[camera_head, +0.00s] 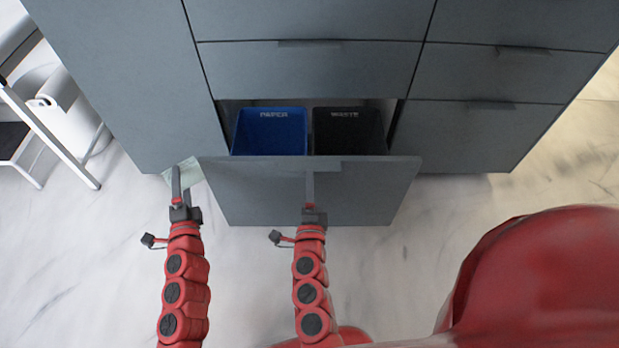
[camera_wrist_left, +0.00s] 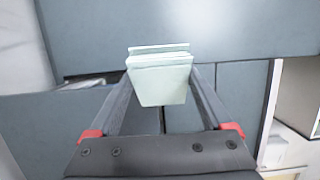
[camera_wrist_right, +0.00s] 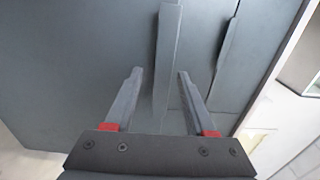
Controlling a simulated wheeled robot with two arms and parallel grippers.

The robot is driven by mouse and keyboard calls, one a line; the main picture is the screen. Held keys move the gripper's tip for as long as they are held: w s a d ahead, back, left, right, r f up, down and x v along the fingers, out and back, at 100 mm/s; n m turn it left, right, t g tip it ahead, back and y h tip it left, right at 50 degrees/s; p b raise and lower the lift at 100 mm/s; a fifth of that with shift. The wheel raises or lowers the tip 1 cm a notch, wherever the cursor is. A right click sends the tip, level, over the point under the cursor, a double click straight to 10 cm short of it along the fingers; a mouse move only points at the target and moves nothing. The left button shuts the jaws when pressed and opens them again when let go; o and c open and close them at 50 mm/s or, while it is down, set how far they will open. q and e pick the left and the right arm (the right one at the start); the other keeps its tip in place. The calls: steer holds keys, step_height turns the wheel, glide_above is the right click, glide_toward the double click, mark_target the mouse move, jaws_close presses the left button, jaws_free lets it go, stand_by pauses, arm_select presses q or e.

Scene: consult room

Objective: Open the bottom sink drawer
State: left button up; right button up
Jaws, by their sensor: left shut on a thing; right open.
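The bottom sink drawer (camera_head: 260,195) stands pulled out, with its grey front toward me and its inside showing from above. Its handle (camera_head: 328,164) is at the top middle of the front. My right gripper (camera_head: 310,175) is open and empty at the drawer front, by the handle. In the right wrist view (camera_wrist_right: 160,75) a handle (camera_wrist_right: 167,55) lies between the finger lines; I cannot tell whether it touches them. My left gripper (camera_head: 181,170) is left of the drawer, shut on a pale greenish block-like thing (camera_wrist_left: 160,82), partly hidden in the head view.
In the drawer are a blue paper bin (camera_head: 270,132) and a black waste bin (camera_head: 349,132). Closed drawers (camera_head: 485,75) are above and to the right. A white bin (camera_head: 75,125) and a metal-framed step (camera_head: 40,125) stand at the left. The marble floor (camera_head: 90,265) in front is clear.

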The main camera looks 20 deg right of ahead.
steer(key=p+v, duration=0.1)
steer(key=v, duration=0.4)
steer(key=shift+s, duration=0.25)
